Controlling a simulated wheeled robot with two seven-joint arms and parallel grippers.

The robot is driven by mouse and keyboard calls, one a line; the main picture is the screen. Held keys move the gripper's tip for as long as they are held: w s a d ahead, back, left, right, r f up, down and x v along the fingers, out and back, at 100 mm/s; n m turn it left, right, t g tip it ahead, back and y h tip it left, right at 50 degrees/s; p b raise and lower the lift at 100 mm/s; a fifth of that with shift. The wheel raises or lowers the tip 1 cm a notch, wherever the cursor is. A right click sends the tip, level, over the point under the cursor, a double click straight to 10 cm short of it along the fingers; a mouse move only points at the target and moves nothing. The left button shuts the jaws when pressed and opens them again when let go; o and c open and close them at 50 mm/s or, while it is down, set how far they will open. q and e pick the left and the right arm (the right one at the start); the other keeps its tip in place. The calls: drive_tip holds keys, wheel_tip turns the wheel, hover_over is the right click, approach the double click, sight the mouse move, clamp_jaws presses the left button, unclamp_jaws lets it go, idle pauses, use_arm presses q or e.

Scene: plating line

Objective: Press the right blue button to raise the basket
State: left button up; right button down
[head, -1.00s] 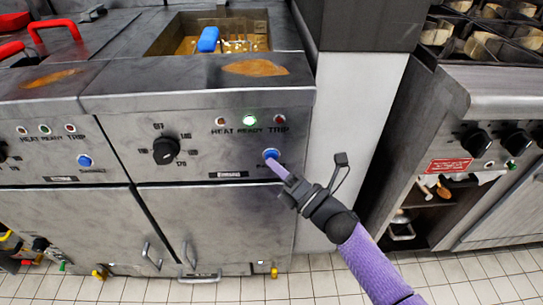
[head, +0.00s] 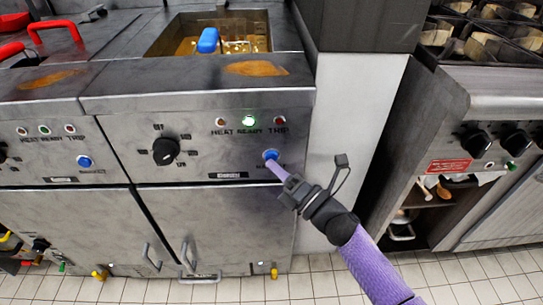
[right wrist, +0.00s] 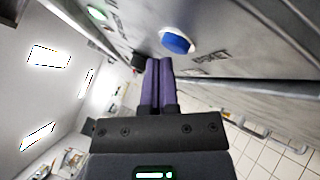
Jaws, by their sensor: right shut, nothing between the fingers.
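The right blue button (head: 271,154) is on the steel fryer panel, below the red trip lamp. It also shows in the right wrist view (right wrist: 177,42), beside and beyond my fingertips. My right gripper (head: 272,164) is shut and empty, its purple fingers pointing up at the button. In the right wrist view the closed fingers (right wrist: 158,62) end close to the panel, left of the button; I cannot tell whether they touch it. The basket with a blue handle (head: 208,40) sits in the oil well at the top. My left gripper is not in view.
Another blue button (head: 84,161) is on the left fryer panel. A black dial (head: 165,151) and a lit green lamp (head: 249,121) are on the right panel. A stove with black knobs (head: 477,143) stands at the right. Tiled floor lies below.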

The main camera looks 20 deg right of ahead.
use_arm(q)
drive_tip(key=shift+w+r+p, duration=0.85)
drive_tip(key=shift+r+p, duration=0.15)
drive_tip(key=shift+p, duration=0.15)
use_arm(e)
drive_tip(key=s+a, duration=0.1)
drive_tip(key=s, duration=0.4)
drive_tip(key=shift+s+a, duration=0.35)
drive_tip(key=shift+s, duration=0.05)
